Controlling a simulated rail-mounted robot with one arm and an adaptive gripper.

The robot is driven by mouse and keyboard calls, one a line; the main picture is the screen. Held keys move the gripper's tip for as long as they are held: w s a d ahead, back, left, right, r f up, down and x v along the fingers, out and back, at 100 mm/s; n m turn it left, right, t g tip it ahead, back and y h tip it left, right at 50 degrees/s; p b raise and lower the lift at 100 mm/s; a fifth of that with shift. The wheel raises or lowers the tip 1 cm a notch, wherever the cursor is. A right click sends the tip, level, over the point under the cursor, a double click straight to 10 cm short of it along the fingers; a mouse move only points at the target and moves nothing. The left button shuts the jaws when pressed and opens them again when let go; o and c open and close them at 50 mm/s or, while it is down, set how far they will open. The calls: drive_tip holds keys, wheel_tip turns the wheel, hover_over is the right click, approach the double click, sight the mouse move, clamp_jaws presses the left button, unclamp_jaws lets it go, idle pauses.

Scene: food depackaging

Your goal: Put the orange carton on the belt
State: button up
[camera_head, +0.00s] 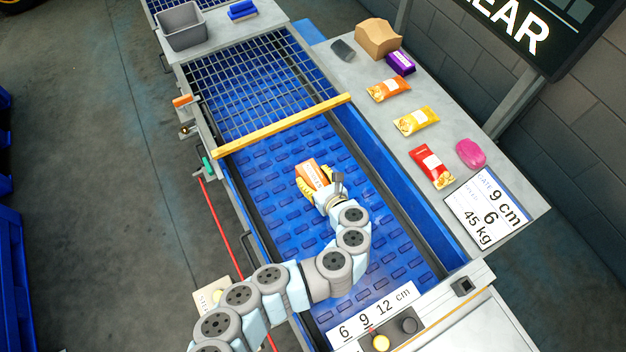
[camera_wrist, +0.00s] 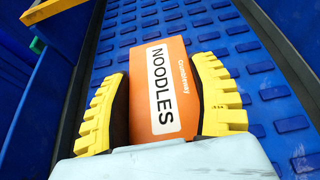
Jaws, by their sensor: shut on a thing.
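The orange carton (camera_head: 311,173) is over the blue belt (camera_head: 277,200) in the head view, with its far end showing past my gripper (camera_head: 316,184). In the wrist view the orange carton (camera_wrist: 168,57) carries a white label reading NOODLES. The yellow ridged fingers of my gripper (camera_wrist: 165,100) lie along both its sides and are shut on it. The blue studded belt (camera_wrist: 262,78) is behind and around the carton. I cannot tell whether the carton's underside touches the belt.
A yellow bar (camera_head: 283,124) crosses the belt beyond the carton, with a wire mesh guard (camera_head: 255,85) behind it. The right-hand counter (camera_head: 375,100) holds several packets, a pink item (camera_head: 470,153) and a brown paper bag (camera_head: 378,38). Blue side walls (camera_head: 395,190) edge the belt.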

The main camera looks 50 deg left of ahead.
sight(313, 181)
drive_tip(key=shift+w+a+f, duration=0.15)
drive_tip(key=shift+f, duration=1.75)
drive_tip(key=shift+f+b, duration=0.15)
drive_tip(key=shift+b, duration=0.15)
drive_tip(key=o, duration=1.3)
drive_tip(key=shift+a, duration=0.1)
drive_tip(key=shift+c, duration=0.2)
drive_tip(key=shift+r, duration=0.2)
drive_tip(key=v, duration=0.6)
drive_tip(key=shift+w, duration=0.1)
drive_tip(key=shift+v, duration=0.75)
